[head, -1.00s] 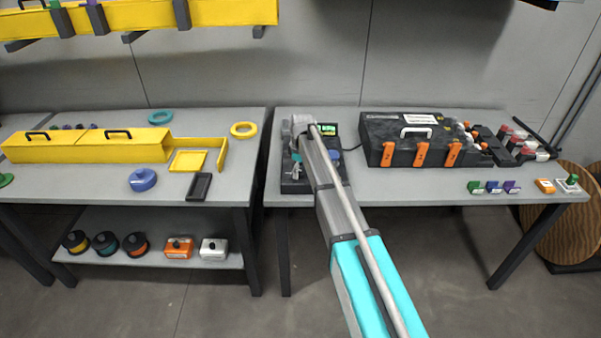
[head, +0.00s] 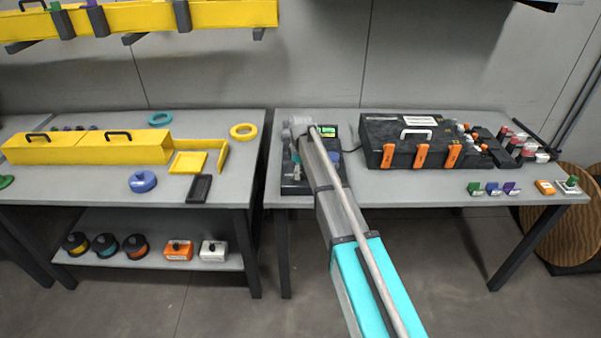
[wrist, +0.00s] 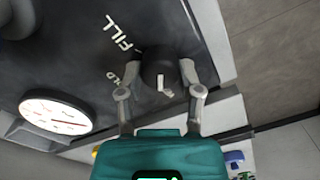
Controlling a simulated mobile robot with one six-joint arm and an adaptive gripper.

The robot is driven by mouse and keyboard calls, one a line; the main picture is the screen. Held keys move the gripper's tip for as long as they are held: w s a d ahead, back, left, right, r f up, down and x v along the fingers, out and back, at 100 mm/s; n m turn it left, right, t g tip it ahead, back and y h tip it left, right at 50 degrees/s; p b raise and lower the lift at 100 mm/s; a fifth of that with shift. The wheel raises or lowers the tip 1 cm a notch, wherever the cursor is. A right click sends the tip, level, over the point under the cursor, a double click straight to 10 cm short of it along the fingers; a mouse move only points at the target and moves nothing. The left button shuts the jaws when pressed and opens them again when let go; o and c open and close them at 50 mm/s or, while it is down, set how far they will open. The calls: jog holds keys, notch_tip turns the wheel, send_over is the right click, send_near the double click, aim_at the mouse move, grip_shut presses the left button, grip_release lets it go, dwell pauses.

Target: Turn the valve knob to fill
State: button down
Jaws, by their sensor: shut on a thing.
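The black valve knob (wrist: 157,62) is in the wrist view, on a dark panel (wrist: 75,65). My gripper (wrist: 160,78) has one finger on each side of the knob and is shut on it. A white mark shows on the knob, toward the gripper's palm. The white word FILL (wrist: 119,32) is printed up and left of the knob. A second label (wrist: 113,77) beside the left finger is partly hidden. In the head view, my arm covers much of the dark device (head: 297,188), and the knob cannot be made out.
A round white gauge (wrist: 55,111) is left of the knob in the wrist view. In the head view, a black case (head: 388,128) with orange latches stands right of my arm. Small coloured blocks (head: 493,188) lie near the table's front edge. The table between is clear.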

jog(key=m, duration=1.1)
jog(key=shift+d+m, duration=0.1)
jog(key=shift+m, duration=0.3)
jog(key=m, duration=0.6)
jog(key=shift+t, duration=0.3)
jog(key=m, duration=0.5)
jog(key=shift+s+m, duration=0.1)
jog(key=shift+m, duration=0.3)
jog(key=shift+c, duration=1.3)
grip_release()
